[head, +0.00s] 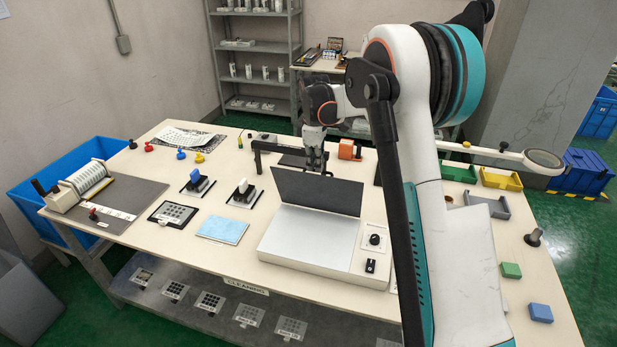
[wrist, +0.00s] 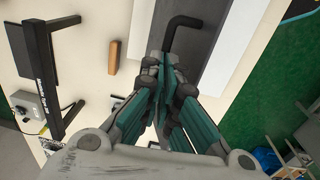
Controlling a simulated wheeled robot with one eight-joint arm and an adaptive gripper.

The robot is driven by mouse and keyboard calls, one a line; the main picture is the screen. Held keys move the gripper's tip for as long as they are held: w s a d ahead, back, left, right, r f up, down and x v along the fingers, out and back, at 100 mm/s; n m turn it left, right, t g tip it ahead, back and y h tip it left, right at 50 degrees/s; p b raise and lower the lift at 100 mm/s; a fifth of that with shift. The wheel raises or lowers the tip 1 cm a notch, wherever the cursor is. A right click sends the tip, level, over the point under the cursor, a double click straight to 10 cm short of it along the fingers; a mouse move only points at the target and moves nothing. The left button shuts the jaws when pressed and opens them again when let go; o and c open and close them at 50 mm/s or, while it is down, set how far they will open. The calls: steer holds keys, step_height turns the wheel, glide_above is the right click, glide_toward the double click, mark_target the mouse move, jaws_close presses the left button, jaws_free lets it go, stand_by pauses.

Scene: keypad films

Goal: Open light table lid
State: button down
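The light table (head: 308,243) is a flat white box with a knob panel at its right, on the near side of the workbench. Its dark grey lid (head: 318,192) stands raised at the far edge of the box, its face toward the head camera. My gripper (head: 316,163) is just behind the lid's top edge, fingers pointing down; the lid partly hides what lies below the tips. Contact cannot be told.
A black frame (head: 275,148) and an orange block (head: 347,149) stand beyond the lid. A blue sheet (head: 222,229) and stamps lie left of the light table. A shelf rack (head: 256,47) stands behind.

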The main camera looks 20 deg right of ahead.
steer(key=w+d+f, duration=0.3)
steer(key=w+d, duration=0.4)
steer(key=w, duration=0.1)
steer(key=c, duration=1.8)
jaws_free()
steer(key=shift+a, duration=0.15)
steer(key=shift+o, duration=0.4)
steer(key=shift+s+a, duration=0.1)
steer(key=shift+r, duration=0.15)
step_height(320, 180, up, 14)
steer(key=shift+s+a+f+p, duration=0.15)
steer(key=shift+a+f+p, duration=0.05)
steer(key=shift+a+p, duration=0.2)
